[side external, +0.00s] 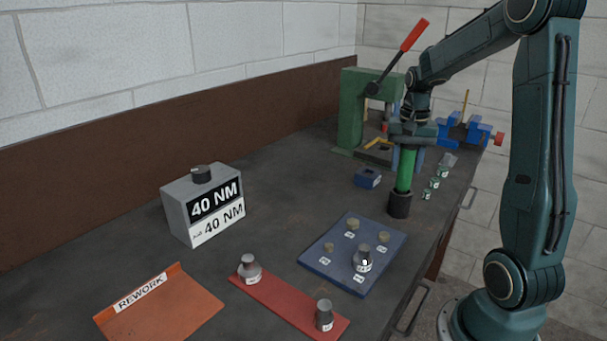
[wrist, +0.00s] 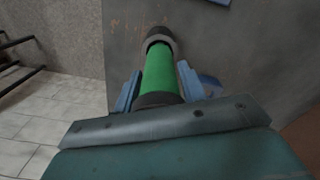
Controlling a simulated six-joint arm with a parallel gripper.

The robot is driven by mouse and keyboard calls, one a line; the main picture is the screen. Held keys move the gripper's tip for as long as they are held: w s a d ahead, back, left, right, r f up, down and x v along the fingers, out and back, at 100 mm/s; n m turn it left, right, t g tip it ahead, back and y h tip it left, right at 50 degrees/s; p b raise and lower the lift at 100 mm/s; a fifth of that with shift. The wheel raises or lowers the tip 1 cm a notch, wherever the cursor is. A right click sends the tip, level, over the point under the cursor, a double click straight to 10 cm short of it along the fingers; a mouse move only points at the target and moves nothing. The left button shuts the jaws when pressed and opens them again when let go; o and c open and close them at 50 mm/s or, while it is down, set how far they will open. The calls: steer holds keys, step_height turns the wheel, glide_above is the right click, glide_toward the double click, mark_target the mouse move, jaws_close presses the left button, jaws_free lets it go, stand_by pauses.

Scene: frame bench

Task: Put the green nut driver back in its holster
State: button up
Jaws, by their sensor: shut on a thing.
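The green nut driver (side external: 405,168) hangs upright in my gripper (side external: 407,148), over the right part of the bench. My gripper is shut on its upper part. In the wrist view the green driver (wrist: 160,72) lies between the two blue fingers of my gripper (wrist: 160,92), with a dark collar near the jaws. A dark cylinder (side external: 400,205) is at the driver's lower end, at or just above the bench top. I cannot tell whether it is the driver's own end or a holster around it. No other holster is clearly seen.
A blue board (side external: 318,252) with several knobs lies in front. A small blue block (side external: 368,178) stands left of the driver, and several small green-marked pieces (side external: 435,182) right of it. A green press (side external: 352,115) and a blue vise (side external: 465,130) stand behind. The bench's right edge is close.

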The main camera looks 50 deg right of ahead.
steer(key=shift+f, duration=1.2)
steer(key=o, duration=1.3)
step_height(320, 180, up, 12)
steer(key=shift+a, duration=0.1)
